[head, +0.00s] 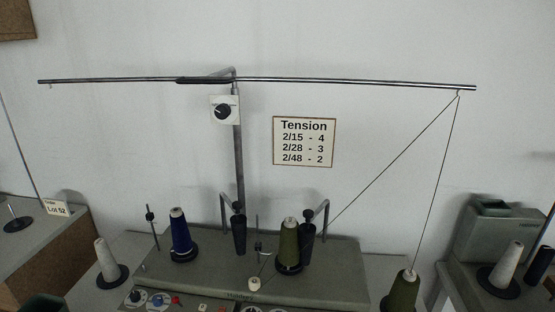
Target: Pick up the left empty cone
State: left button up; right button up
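The left empty cone (106,259) is a bare whitish cone. It stands upright, leaning slightly in the picture, on a dark round base at the lower left, beside the left end of the grey machine (330,265). A second bare whitish cone (507,262) stands on a dark round base at the far right. Neither of my grippers shows in the head view, so I cannot see their distance from the cones.
A blue thread cone (181,238) and an olive one (290,243) stand on the machine, another olive cone (403,292) in front at right. A thin rod (154,228) rises near the left cone. An overhead bar (350,82) carries thread. A tan-sided block (42,258) stands left.

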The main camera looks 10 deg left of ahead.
aim_at(182, 238)
jog(key=k+u, duration=0.15)
jog(key=u, duration=0.35)
jog(key=k+j+u, duration=0.15)
jog(key=u, duration=0.35)
